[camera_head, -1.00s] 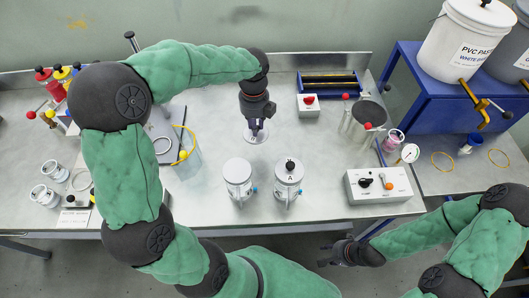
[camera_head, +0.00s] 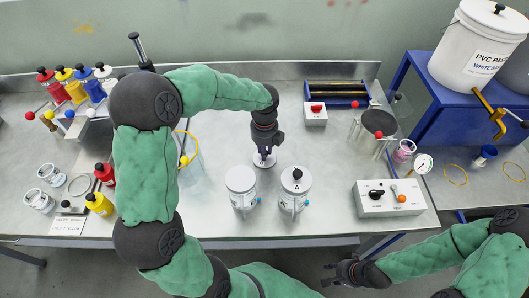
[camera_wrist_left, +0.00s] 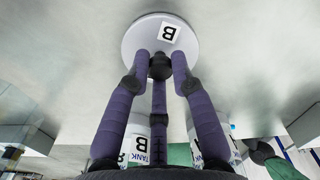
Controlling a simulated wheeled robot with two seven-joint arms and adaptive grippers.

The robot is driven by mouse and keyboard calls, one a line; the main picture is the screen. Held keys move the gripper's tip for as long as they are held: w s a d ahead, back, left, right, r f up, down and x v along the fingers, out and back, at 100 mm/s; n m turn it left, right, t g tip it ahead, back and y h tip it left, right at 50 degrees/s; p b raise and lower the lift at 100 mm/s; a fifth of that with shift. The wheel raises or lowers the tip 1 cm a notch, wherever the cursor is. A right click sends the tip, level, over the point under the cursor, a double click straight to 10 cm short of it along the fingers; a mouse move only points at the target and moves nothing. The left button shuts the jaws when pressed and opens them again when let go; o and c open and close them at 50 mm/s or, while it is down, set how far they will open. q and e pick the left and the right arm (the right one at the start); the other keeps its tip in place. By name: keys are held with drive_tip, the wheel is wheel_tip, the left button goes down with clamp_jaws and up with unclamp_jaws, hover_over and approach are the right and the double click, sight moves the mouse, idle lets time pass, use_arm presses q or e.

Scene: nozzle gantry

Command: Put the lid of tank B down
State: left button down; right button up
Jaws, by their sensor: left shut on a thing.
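The lid of tank B (camera_wrist_left: 186,32) is a white disc with a B label and a black knob (camera_wrist_left: 159,67). In the left wrist view, my left gripper's fingers are shut on the knob. In the head view, my left gripper (camera_head: 265,150) holds the lid (camera_head: 264,162) over the grey bench, behind and between the two tanks; I cannot tell if it touches the bench. Tank B (camera_head: 241,187), white, stands front left of the lid without a knob on top. Tank A (camera_head: 294,187) stands to its right with its black-knobbed lid on. My right gripper (camera_head: 329,275) is open and empty off the bench's front.
A control box (camera_head: 390,199) stands right of the tanks. A small box with a red button (camera_head: 316,115) and a dark rack (camera_head: 337,94) are behind. The bench around the lid is clear.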

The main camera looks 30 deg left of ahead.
use_arm(q)
drive_tip(key=shift+f, duration=0.15)
drive_tip(key=c, duration=1.1)
unclamp_jaws()
wheel_tip(320, 180, up, 12)
drive_tip(key=p, duration=0.4)
